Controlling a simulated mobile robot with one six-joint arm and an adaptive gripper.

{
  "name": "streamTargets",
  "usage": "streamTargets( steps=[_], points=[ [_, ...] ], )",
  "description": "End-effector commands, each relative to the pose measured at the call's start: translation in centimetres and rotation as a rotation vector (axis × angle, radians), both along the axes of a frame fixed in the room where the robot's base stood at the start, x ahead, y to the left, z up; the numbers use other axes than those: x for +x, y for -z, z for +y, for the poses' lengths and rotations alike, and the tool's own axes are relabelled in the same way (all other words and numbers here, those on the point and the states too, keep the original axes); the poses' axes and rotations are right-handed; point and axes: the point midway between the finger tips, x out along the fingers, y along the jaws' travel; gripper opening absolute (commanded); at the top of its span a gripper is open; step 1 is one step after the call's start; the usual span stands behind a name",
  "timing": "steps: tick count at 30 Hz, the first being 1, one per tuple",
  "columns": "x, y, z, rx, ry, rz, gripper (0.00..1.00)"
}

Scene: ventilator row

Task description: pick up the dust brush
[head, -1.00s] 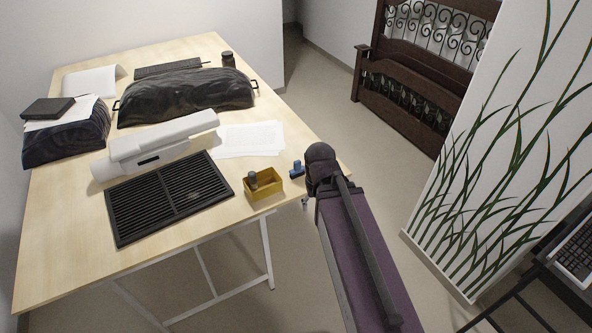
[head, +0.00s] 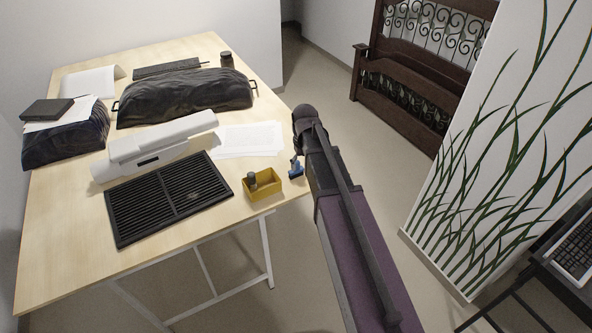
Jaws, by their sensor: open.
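The dust brush (head: 296,173) looks to be the small blue object on the wooden table (head: 60,250), near its right edge and just right of the yellow box. Its shape is too small to make out well. My arm reaches up beside the table's right edge. My gripper (head: 294,160) is mostly hidden behind my arm; only a small grey part shows, at the upper side of the blue object. I see nothing held. Whether it touches the brush, I cannot tell.
The yellow box (head: 262,190) holds a small dark cylinder (head: 252,179). A black grille (head: 165,197), a white device (head: 160,146), papers (head: 248,139) and a dark bulky cover (head: 185,98) lie farther left and back.

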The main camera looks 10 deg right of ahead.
Motion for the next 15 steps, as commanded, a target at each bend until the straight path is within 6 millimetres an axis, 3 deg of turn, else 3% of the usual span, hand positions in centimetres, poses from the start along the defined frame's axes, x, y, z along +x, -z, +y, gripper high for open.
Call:
streamTargets(
  steps=[1,6,10,15],
  points=[
    [2.6,-0.2,0.0,0.0,-0.016,0.0,0.83],
    [7.8,-0.6,-0.1,0.0,-0.074,0.0,0.83],
    [10.6,-0.7,-0.1,0.001,-0.109,0.0,0.83],
    [12.3,-0.8,-0.2,0.001,-0.132,0.0,0.83]
  ],
)
